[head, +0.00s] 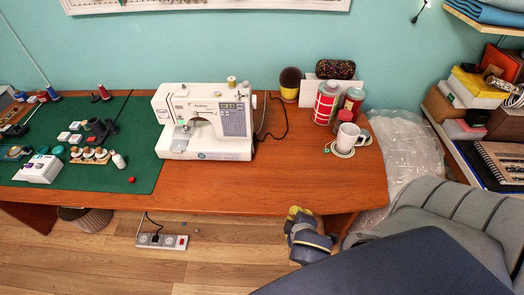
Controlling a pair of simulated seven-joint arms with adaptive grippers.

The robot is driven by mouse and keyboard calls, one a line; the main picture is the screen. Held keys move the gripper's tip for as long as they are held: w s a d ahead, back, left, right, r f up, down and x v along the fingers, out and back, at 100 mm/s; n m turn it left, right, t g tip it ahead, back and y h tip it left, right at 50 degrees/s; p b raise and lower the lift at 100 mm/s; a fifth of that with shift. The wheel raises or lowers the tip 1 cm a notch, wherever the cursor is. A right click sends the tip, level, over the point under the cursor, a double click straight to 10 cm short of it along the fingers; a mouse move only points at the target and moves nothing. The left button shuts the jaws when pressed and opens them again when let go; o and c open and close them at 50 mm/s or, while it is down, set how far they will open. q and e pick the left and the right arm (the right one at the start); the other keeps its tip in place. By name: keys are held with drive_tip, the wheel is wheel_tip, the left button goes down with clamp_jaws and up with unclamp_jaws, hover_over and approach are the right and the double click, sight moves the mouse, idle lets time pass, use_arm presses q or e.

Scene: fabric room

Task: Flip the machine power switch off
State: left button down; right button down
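A white sewing machine (205,122) stands on the wooden table (270,190), partly on the green mat (138,150). Its power switch cannot be made out; its right end is seen only at a steep angle. A dark cable runs from the right side of the machine over the table. My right gripper (299,213), dark grey with yellow tips, is at the table's front edge, to the right of the machine and well apart from it. It holds nothing that I can see, and whether its fingers are open is unclear. My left gripper is not in view.
A power strip (161,241) with a plug and a red part lies on the floor. A white mug (348,138) and red-labelled tins (325,102) stand to the right of the machine. A grey chair (455,210) is at the right. The tabletop before the mug is clear.

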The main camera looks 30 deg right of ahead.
drive_tip(key=w+r+n+t, duration=0.1)
drive_tip(key=w+r, duration=0.1)
drive_tip(key=w, duration=0.1)
drive_tip(key=w+r+n+t, duration=0.1)
drive_tip(key=w+r+t, duration=0.1)
drive_tip(key=w, duration=0.1)
drive_tip(key=w+d+r+n+t, duration=0.1)
drive_tip(key=w+r, duration=0.1)
drive_tip(key=w, duration=0.1)
drive_tip(key=shift+w+r, duration=0.1)
drive_tip(key=shift+w, duration=0.1)
drive_tip(key=w+a+r+n+t+y, duration=0.3)
drive_tip(key=w+a+r+n+y, duration=0.15)
drive_tip(key=w+n+y, duration=0.5)
drive_tip(key=w+a+r+n+t+y, duration=0.2)
drive_tip(key=w+a+r+n+y, duration=0.3)
drive_tip(key=n, duration=0.7)
drive_tip(key=d+f+n+g+h, duration=0.2)
drive_tip(key=d+n+g, duration=0.4)
drive_tip(key=d, duration=0.5)
drive_tip(key=d+f+n+g+h, duration=0.2)
drive_tip(key=d+f+n+g, duration=0.3)
drive_tip(key=d+n, duration=0.4)
drive_tip(key=d+g, duration=0.1)
drive_tip(key=d, duration=0.2)
drive_tip(key=shift+w+d+f+g, duration=0.15)
drive_tip(key=shift+w+d+g, duration=0.1)
drive_tip(key=shift+w+g, duration=0.1)
